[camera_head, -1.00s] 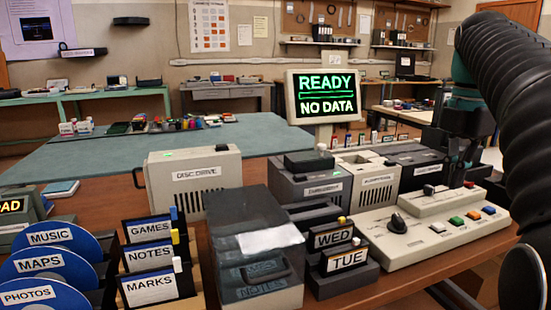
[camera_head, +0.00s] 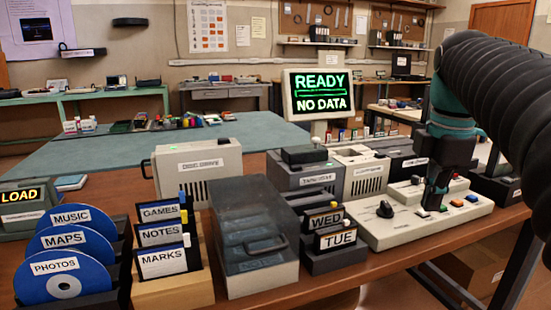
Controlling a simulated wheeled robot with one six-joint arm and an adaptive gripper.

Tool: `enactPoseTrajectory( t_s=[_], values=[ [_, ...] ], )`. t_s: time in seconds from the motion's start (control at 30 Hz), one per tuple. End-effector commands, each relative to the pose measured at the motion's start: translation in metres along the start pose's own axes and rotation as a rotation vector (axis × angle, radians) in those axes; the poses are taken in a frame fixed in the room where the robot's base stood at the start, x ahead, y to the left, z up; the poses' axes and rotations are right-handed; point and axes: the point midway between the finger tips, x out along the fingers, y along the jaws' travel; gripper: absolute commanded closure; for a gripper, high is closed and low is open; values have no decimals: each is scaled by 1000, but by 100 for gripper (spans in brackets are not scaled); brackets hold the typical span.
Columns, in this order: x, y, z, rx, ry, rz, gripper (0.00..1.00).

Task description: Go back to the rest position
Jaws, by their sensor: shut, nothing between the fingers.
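My gripper (camera_head: 432,205) hangs from my dark arm at the right, pointing down. It is shut and empty.
The monitor (camera_head: 318,94) reads READY, NO DATA. A clear-lidded box (camera_head: 255,225), disc drive case (camera_head: 200,170), blue discs (camera_head: 68,285) and labelled cards (camera_head: 165,262) crowd the table's left and middle. Open air surrounds my arm above the panel.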

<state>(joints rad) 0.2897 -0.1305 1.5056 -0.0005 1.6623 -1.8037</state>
Motion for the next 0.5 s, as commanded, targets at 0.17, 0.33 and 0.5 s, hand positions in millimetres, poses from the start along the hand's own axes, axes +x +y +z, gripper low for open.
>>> enactPoseTrajectory(
  t_s=[0.17,0.33,0.5],
  values=[
    [24,-24,-25,250,2,66,100],
    [55,-52,-49,542,32,141,100],
    [90,-82,-70,832,93,206,100]
  ],
)
